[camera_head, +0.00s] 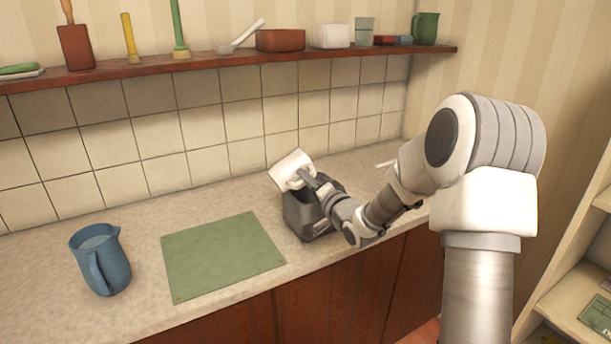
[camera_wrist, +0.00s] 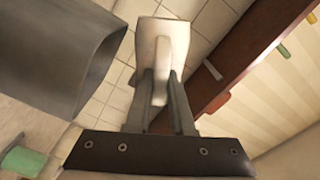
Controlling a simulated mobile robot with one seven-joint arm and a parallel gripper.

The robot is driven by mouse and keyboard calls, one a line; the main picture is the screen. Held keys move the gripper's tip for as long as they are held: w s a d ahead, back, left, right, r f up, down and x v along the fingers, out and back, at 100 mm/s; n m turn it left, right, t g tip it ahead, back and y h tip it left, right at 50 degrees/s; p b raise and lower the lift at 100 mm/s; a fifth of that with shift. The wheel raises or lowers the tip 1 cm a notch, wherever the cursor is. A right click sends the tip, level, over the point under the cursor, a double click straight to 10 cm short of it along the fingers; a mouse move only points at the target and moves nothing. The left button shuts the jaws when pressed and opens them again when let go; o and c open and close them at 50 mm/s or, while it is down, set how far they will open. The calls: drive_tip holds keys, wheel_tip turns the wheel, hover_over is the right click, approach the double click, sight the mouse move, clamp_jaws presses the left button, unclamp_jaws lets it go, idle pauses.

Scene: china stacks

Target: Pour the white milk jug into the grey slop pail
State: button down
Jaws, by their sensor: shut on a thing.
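The white milk jug (camera_head: 289,168) is held tilted above the grey slop pail (camera_head: 298,217) on the counter. My gripper (camera_head: 313,181) is shut on the jug's handle. In the wrist view the jug (camera_wrist: 162,38) stands out beyond the fingers, with its handle between the fingertips (camera_wrist: 160,88). The pail (camera_wrist: 62,50) fills the upper left of that view, beside the jug. My arm covers part of the pail's right side in the head view. The inside of the pail and any flow of milk cannot be seen.
A blue jug (camera_head: 101,262) stands at the left of the counter. A flat green mat (camera_head: 222,255) lies between it and the pail. A wall shelf (camera_head: 228,61) with several items runs above. A light-coloured shelf unit (camera_head: 577,285) stands at the right.

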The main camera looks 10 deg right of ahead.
sight(295, 161)
drive_tip(key=shift+w+d+r+m+p, duration=0.1)
drive_tip(key=shift+d+r+m+p, duration=0.1)
drive_tip(key=shift+r+m+p, duration=0.4)
drive_tip(key=shift+w+d+r+m+p, duration=0.1)
drive_tip(key=shift+d+r+m+p, duration=0.05)
drive_tip(key=shift+m+p, duration=0.7)
drive_tip(key=shift+d+p, duration=0.1)
drive_tip(key=shift+p, duration=0.2)
idle(0.3)
drive_tip(key=shift+s+a+r+n+b, duration=0.1)
drive_tip(key=shift+a+r+n+b, duration=0.35)
drive_tip(key=shift+n+b, duration=0.45)
drive_tip(key=shift+r+n, duration=0.35)
drive_tip(key=shift+r, duration=0.05)
drive_tip(key=n+b, duration=0.2)
drive_tip(key=b, duration=0.1)
drive_tip(key=shift+s+a+f, duration=0.1)
drive_tip(key=shift+a+f, duration=0.05)
drive_tip(key=shift+f, duration=0.05)
drive_tip(key=shift+a+r+n+b, duration=0.15)
drive_tip(key=shift+a+n+b, duration=0.05)
drive_tip(key=shift+n+b, duration=0.9)
drive_tip(key=shift+r+n, duration=0.3)
drive_tip(key=shift+n, duration=0.2)
